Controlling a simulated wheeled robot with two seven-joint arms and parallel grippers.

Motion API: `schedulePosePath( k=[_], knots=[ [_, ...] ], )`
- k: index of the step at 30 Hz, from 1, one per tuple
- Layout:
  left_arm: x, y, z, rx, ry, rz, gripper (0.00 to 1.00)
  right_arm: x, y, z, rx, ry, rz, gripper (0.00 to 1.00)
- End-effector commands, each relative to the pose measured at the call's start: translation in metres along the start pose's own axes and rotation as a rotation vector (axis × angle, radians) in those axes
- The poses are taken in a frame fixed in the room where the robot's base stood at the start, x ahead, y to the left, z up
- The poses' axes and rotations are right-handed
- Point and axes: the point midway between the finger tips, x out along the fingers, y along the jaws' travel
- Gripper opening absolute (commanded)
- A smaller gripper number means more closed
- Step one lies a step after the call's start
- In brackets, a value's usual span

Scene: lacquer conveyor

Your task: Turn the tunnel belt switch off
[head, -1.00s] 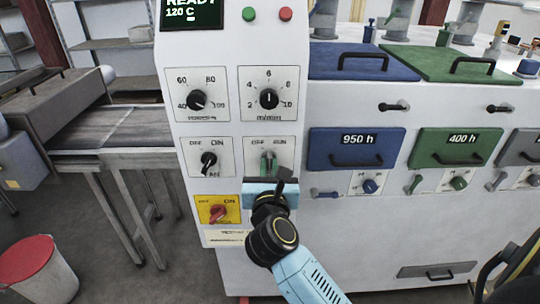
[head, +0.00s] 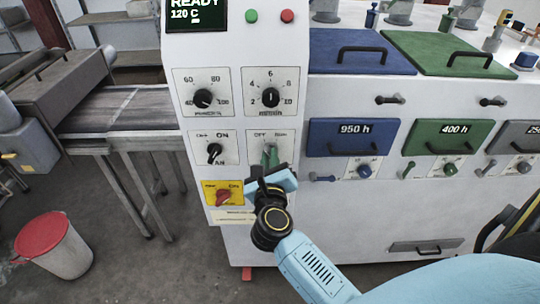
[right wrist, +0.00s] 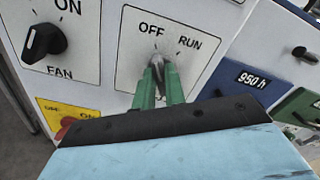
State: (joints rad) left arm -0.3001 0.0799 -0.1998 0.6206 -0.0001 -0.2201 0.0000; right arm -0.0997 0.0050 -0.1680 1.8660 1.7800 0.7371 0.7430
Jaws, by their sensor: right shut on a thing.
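The OFF/RUN switch plate (head: 285,138) is at the lower middle of the white control panel. My right gripper (head: 270,152) is at this plate, its green fingers shut on the switch knob. In the right wrist view the grey knob (right wrist: 157,60) shows between the fingertips, below the OFF and RUN labels. The fingers cover part of it, so I cannot tell for sure which label it points to. The plate's lower label is hidden behind my gripper, so I cannot read whether it names the tunnel belt. My left gripper is not in view.
The fan switch (head: 214,152) is just left of the plate, and a red switch on a yellow plate (head: 223,195) is below it. Two dials (head: 204,98) (head: 270,97) are above. A conveyor (head: 125,110) and a red-lidded bin (head: 55,245) stand left; drawers are right.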

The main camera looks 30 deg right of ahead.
Motion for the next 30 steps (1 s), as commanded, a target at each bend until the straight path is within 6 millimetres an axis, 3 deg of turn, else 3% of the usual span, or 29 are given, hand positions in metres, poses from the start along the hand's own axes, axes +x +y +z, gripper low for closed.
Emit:
schedulePosePath(
  k=[11, 12, 17, 26, 30],
  knots=[
    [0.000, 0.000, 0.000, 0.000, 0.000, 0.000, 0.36, 0.000, 0.001, -0.001, -0.010, 0.001, 0.001, 0.00],
    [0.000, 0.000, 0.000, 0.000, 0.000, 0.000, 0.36, 0.000, 0.001, -0.001, -0.009, 0.001, 0.001, 0.15],
    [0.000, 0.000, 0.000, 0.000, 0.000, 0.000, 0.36, 0.000, 0.001, -0.001, -0.008, 0.001, 0.001, 0.34],
    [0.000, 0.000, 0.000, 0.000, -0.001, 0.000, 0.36, -0.002, 0.000, -0.001, -0.006, 0.000, 0.000, 0.34],
    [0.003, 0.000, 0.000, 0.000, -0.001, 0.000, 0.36, -0.016, 0.002, -0.002, -0.005, 0.001, 0.002, 0.34]
  ],
)
